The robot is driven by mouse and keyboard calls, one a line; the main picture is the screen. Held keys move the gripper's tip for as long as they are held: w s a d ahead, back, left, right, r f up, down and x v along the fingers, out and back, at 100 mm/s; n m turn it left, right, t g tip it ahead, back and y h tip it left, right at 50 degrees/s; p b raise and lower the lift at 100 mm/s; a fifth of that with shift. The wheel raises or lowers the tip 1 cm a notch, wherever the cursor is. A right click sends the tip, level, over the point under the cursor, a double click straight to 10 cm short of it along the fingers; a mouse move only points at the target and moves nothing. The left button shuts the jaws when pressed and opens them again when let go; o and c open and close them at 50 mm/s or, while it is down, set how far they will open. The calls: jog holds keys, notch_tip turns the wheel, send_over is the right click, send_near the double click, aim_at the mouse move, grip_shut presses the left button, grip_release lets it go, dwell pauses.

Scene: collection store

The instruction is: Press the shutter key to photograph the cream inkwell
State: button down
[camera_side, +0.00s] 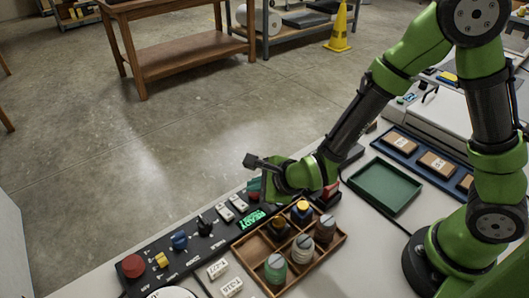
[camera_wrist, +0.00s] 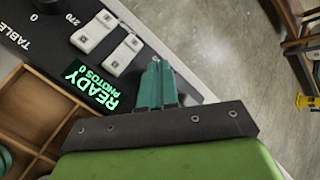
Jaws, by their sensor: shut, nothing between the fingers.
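My gripper (camera_side: 254,190) is shut and empty, its teal fingertips also showing in the wrist view (camera_wrist: 156,64). It is over the far end of the black control panel (camera_side: 207,244), beside two white keys (camera_side: 232,207); I cannot tell whether it touches anything. In the wrist view the keys (camera_wrist: 108,42) lie just left of the fingertips. The green display (camera_wrist: 91,87) reads READY, PHOTOS 0. No key is readably marked as the shutter, and part of the panel is hidden by the gripper. A pale inkwell (camera_side: 325,229) in the wooden tray may be the cream one.
The wooden tray (camera_side: 341,237) holds several inkwells close to the panel. A green tray (camera_side: 386,186) is empty. The panel also has a red button (camera_side: 133,265) and several knobs. White tags (camera_side: 218,268) lie in front.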

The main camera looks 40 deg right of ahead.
aim_at(257, 195)
jog(key=shift+f, duration=0.45)
dwell(0.6)
dwell(0.4)
jog(key=shift+r, duration=0.85)
jog(key=shift+r, duration=2.55)
